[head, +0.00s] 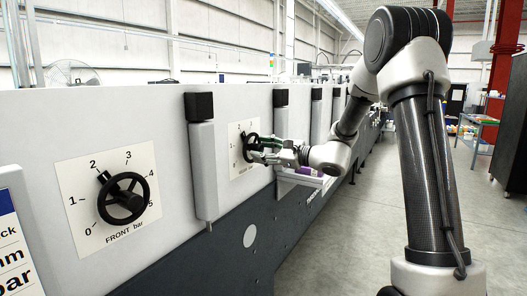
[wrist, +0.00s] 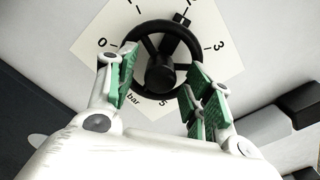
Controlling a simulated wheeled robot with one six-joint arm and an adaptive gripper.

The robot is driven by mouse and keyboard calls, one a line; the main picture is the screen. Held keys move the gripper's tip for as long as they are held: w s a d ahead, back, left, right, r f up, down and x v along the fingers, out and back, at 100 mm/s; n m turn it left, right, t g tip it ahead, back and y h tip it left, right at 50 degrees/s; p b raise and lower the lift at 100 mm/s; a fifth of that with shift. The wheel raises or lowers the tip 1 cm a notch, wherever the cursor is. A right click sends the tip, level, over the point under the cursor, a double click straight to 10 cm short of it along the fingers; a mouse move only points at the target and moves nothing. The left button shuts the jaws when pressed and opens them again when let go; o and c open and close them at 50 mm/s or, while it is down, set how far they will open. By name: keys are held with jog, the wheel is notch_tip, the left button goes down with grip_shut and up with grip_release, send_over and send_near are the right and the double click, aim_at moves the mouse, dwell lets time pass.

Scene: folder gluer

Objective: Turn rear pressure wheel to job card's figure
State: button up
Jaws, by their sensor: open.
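The rear pressure wheel (wrist: 160,62) is a black spoked handwheel on a white dial plate (wrist: 88,35) showing 0, 3 and 5. Its black pointer block (wrist: 182,18) sits at the upper right, between 0 and 3, near a tick whose figure is cut off. My gripper (wrist: 163,66) is open, with one green-padded finger at each side of the wheel's rim; I cannot tell if the pads touch it. In the head view the gripper (head: 268,151) partly hides the rear wheel (head: 249,143). The job card (head: 12,245) is cut off at the left edge; no figure is readable.
The front pressure wheel (head: 128,198), marked FRONT bar, is nearer on the same grey panel, its pointer near 2. Black-capped posts (head: 203,155) stand out from the panel between and beyond the dials. The floor aisle (head: 370,225) at right is clear.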

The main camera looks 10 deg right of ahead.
jog(key=v, duration=1.2)
jog(key=s+f+n+g+h, duration=0.3)
jog(key=s+f+n+g, duration=0.55)
jog(key=s, duration=0.85)
jog(key=s+d+n+g+h, duration=0.3)
jog(key=s+d+n+h, duration=0.5)
jog(key=s, duration=0.5)
notch_tip(320, 180, up, 6)
jog(key=s+a+n+t+h, duration=0.1)
jog(key=n+t, duration=0.2)
jog(key=shift+s+a+h, duration=0.25)
jog(key=shift+s+h, duration=0.05)
jog(key=shift+h, duration=0.1)
